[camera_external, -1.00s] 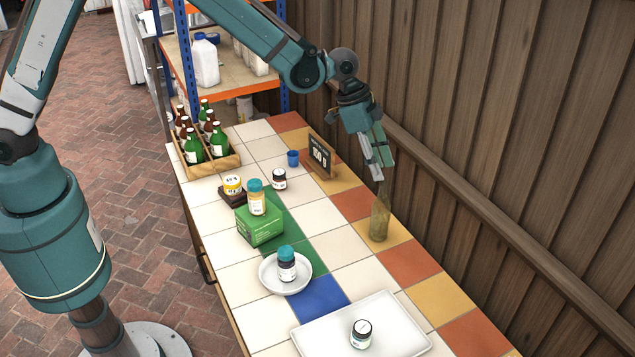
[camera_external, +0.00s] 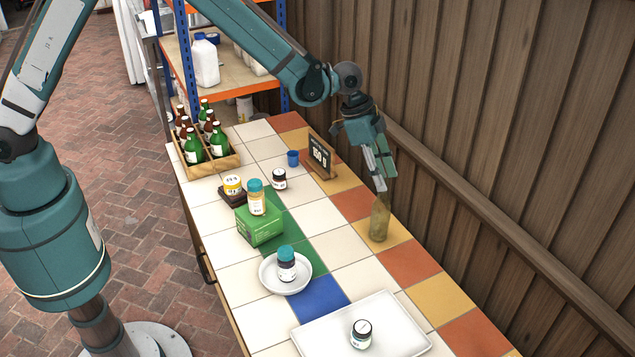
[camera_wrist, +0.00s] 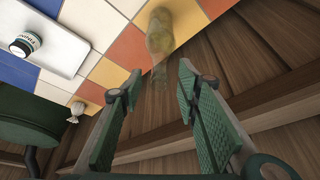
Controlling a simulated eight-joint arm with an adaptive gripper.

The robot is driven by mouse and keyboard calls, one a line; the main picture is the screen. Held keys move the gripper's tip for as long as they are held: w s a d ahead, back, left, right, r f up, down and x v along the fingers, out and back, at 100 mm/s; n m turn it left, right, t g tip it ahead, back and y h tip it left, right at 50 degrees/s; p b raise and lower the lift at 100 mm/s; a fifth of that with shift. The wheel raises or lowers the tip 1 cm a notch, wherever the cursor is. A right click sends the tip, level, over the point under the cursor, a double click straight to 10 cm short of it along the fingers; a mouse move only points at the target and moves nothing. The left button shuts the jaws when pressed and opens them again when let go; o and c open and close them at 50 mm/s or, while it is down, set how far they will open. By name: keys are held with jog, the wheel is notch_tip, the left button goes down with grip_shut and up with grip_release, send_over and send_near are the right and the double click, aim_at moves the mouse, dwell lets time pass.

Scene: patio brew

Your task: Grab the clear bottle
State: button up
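The clear bottle (camera_external: 380,220) is see-through with a yellowish-green tint. It stands upright on the tiled counter near the wooden wall. In the wrist view the bottle (camera_wrist: 160,32) shows beyond the fingertips, with its neck pointing toward the gap between them. My gripper (camera_external: 384,184) is just above the bottle's neck in the external view. In the wrist view my gripper (camera_wrist: 158,82) has its fingers apart with nothing held between them. I cannot tell whether the neck tip is between the fingertips.
A white tray (camera_external: 310,340) holds a small jar (camera_external: 361,334). A white plate (camera_external: 267,280) holds a teal-capped jar (camera_external: 286,264). A green box (camera_external: 260,228), a price sign (camera_external: 319,157) and a bottle crate (camera_external: 232,161) stand farther along. The wooden wall (camera_external: 500,150) is close on the right.

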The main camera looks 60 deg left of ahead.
jog(key=shift+x, duration=1.2)
grip_shut()
